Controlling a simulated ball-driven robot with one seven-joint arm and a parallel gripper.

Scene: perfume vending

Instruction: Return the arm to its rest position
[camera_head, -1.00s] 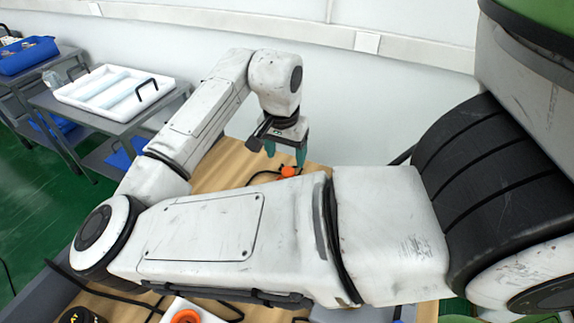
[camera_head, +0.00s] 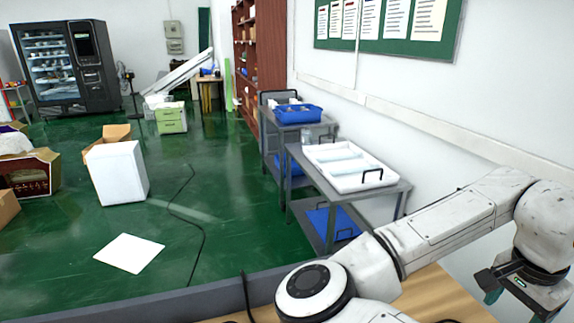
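My white arm reaches across the lower right of the head view, bent at the elbow. My gripper (camera_head: 519,298) hangs at the lower right edge, pointing down, with teal fingers partly cut off by the picture's edge. Whether the fingers are open or shut cannot be made out. Nothing is seen held. A wooden tabletop (camera_head: 447,297) shows beneath the arm.
A grey cart (camera_head: 330,192) with a white tray (camera_head: 318,153) stands beyond the arm by the wall. Behind it is a cart with a blue bin (camera_head: 298,114). A vending machine (camera_head: 92,68) stands far left. Boxes and a cable (camera_head: 197,222) lie on the open green floor.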

